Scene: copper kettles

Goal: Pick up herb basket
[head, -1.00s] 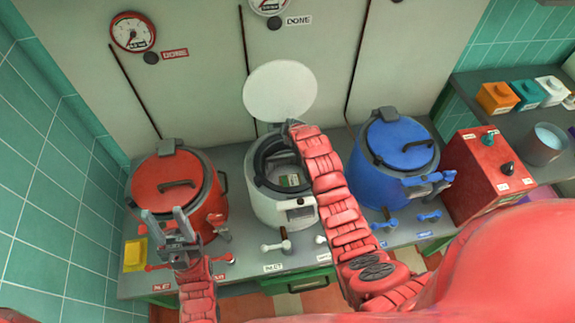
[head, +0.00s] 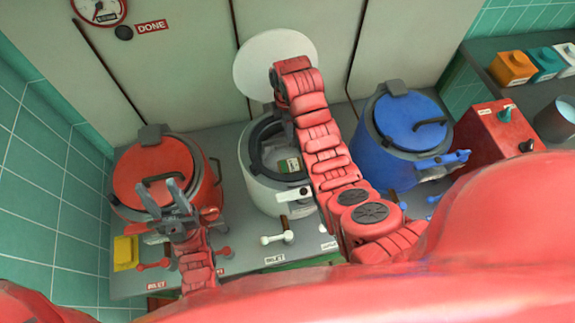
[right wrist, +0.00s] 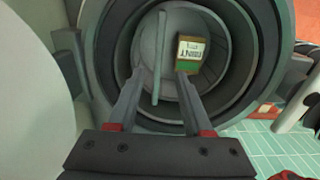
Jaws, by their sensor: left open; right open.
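The white kettle (head: 258,185) stands open in the middle, its round lid (head: 272,62) raised behind it. Inside it, a box-like thing labelled MINT (head: 291,165) with a green band shows; it also shows in the right wrist view (right wrist: 192,50). A thin grey bar (right wrist: 160,60) crosses the kettle's round inside; I cannot tell whether it is the herb basket's handle. My right gripper (right wrist: 157,75) is open, its fingers pointing into the kettle on either side of the bar. My left gripper (head: 164,190) is open and empty in front of the red kettle.
The red kettle (head: 150,180) at left and the blue kettle (head: 410,125) at right have closed lids. A red control box (head: 497,135) stands further right. A yellow block (head: 126,252) lies front left. Coloured canisters (head: 512,68) stand on the right shelf.

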